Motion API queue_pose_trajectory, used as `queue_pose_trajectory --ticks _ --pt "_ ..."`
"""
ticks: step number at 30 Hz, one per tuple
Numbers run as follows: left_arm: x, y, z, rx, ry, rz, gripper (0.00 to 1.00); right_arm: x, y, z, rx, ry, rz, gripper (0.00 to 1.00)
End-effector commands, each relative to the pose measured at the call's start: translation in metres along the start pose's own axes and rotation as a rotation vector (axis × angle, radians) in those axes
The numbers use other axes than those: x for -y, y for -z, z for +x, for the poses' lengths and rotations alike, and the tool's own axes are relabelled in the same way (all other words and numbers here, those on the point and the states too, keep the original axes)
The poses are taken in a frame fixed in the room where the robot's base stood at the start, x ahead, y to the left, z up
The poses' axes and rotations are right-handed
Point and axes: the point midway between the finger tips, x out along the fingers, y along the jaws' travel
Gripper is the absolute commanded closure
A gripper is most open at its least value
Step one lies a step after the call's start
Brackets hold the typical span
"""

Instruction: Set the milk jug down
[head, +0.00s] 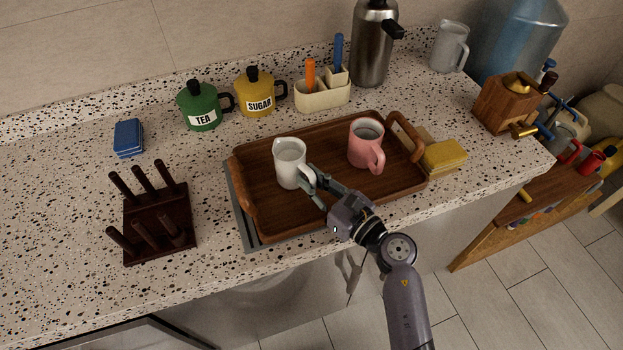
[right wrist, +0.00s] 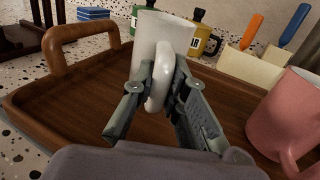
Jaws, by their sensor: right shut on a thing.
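The milk jug, a white jug with pale contents (head: 289,165), is upright over the left half of the brown wooden tray (head: 330,213). My right gripper (head: 309,181) is shut on the jug's handle, on the side facing right and towards the front edge. In the right wrist view the fingers (right wrist: 160,95) close around the white handle, with the jug body (right wrist: 165,35) behind it. I cannot tell whether the jug's base touches the tray. My left gripper is not in view.
A pink mug (head: 365,147) stands in the tray's right half. Behind the tray are a green tea pot (head: 199,107), a yellow sugar pot (head: 255,94) and a cream utensil holder (head: 322,95). A dark rack with pegs (head: 158,222) stands left. Tray floor between jug and mug is bare.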

Motion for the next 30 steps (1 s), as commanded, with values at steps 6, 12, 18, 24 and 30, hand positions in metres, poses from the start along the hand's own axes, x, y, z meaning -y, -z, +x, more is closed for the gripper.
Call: queue_pose_trajectory --ticks 6,12,18,24,30 --pt "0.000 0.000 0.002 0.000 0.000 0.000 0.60 0.000 0.002 0.000 0.000 0.000 0.000 0.79" --pt "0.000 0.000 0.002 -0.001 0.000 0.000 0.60 0.000 0.002 0.000 0.000 0.000 0.000 0.66" --pt "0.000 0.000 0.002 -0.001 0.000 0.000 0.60 0.000 0.002 0.000 0.000 0.000 0.000 0.66" --pt "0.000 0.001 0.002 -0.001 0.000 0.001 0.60 0.000 0.001 -0.006 -0.002 0.001 -0.001 0.66" --pt "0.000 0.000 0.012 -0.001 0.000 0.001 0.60 0.000 0.004 -0.044 -0.005 0.000 -0.002 0.66"
